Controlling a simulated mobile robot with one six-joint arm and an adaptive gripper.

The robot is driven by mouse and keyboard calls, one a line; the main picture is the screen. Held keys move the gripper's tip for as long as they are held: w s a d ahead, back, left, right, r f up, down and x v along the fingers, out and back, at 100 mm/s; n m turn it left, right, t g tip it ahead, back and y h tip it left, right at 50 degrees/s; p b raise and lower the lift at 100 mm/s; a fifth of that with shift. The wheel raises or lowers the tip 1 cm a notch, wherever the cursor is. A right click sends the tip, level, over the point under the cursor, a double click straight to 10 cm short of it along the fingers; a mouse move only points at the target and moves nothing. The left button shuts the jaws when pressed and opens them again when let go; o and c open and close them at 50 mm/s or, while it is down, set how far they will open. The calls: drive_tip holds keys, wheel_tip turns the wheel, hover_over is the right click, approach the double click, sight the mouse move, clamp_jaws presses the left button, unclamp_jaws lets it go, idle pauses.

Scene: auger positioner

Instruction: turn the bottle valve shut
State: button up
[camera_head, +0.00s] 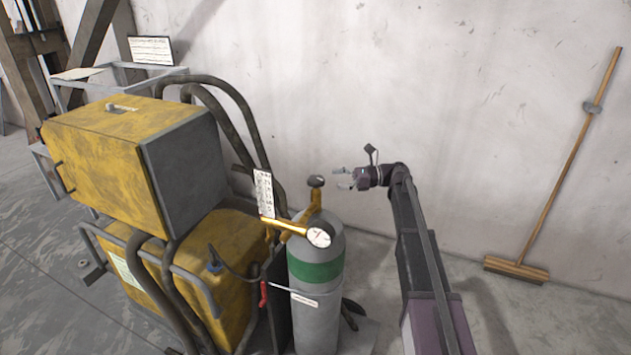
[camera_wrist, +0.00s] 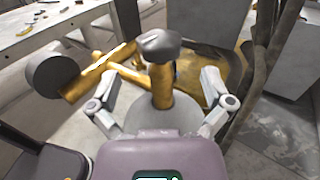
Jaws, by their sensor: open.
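The gas bottle (camera_head: 316,285) is grey with a green band and stands upright beside the yellow machine. Its valve knob (camera_head: 316,181) is dark and sits on top of a brass valve body (camera_head: 313,199). My gripper (camera_head: 342,180) is open and empty, just right of the knob and apart from it. In the wrist view the dark knob (camera_wrist: 160,45) and the brass stem (camera_wrist: 161,85) lie ahead, between the lines of my two open fingers (camera_wrist: 162,98). A round pressure gauge (camera_head: 319,237) is on the brass regulator, which shows from behind in the wrist view.
A yellow machine (camera_head: 110,155) with thick dark hoses (camera_head: 235,115) stands left of the bottle. A white tag (camera_head: 264,193) hangs near the valve. A broom (camera_head: 550,185) leans on the wall at right. The floor between broom and bottle is mostly clear.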

sight(316, 178)
drive_tip(key=shift+x, duration=3.1)
drive_tip(key=shift+c, duration=0.2)
drive_tip(key=c, duration=1)
